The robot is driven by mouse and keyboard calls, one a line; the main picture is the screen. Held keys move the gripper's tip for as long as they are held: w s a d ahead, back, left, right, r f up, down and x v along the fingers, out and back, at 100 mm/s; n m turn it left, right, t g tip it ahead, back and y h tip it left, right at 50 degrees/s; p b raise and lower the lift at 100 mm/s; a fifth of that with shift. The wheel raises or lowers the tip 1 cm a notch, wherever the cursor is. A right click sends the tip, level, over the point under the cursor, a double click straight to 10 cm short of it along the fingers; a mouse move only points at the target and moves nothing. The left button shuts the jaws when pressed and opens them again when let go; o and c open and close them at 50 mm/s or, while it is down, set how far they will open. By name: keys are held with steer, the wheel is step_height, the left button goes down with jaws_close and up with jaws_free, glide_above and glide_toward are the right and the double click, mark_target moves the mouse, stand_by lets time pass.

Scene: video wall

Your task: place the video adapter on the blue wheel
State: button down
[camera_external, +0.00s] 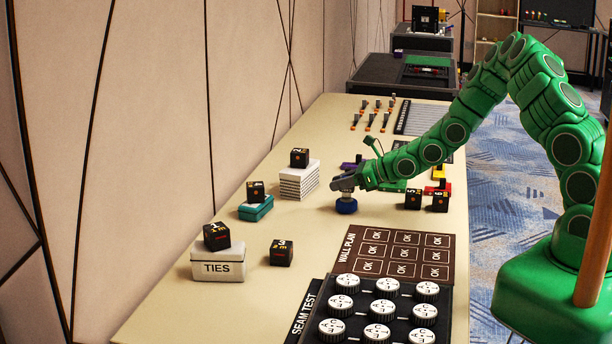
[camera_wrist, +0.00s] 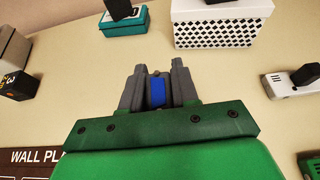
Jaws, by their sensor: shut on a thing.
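My gripper (camera_external: 343,184) is low over the table, pointing down, with its jaws shut. Between its grey fingers (camera_wrist: 157,88) a small part with a bright blue face (camera_wrist: 157,93) shows in the wrist view; I take it for the video adapter, mostly covered by the fingers. The blue wheel (camera_external: 346,206) is on the table directly below the gripper in the external view. The gripper is at or just above its top; I cannot tell whether the held part touches it. The wheel is not clearly seen in the wrist view.
A white patterned box (camera_external: 299,181) and a teal box (camera_external: 256,208) carry black cubes to the left. A white TIES box (camera_external: 218,262) stands nearer. The brown WALL PLAN board (camera_external: 350,240) lies in front. Black cubes (camera_external: 413,199) stand right, below my arm.

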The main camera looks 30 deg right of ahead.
steer(key=shift+f, duration=0.2)
steer(key=c, duration=0.8)
jaws_free()
steer(key=shift+c, duration=0.2)
steer(key=shift+d+r, duration=0.15)
steer(key=shift+r, duration=0.05)
steer(key=v, duration=1.1)
steer(key=shift+s+d, duration=0.2)
steer(key=shift+s, duration=0.2)
steer(key=shift+r, duration=0.1)
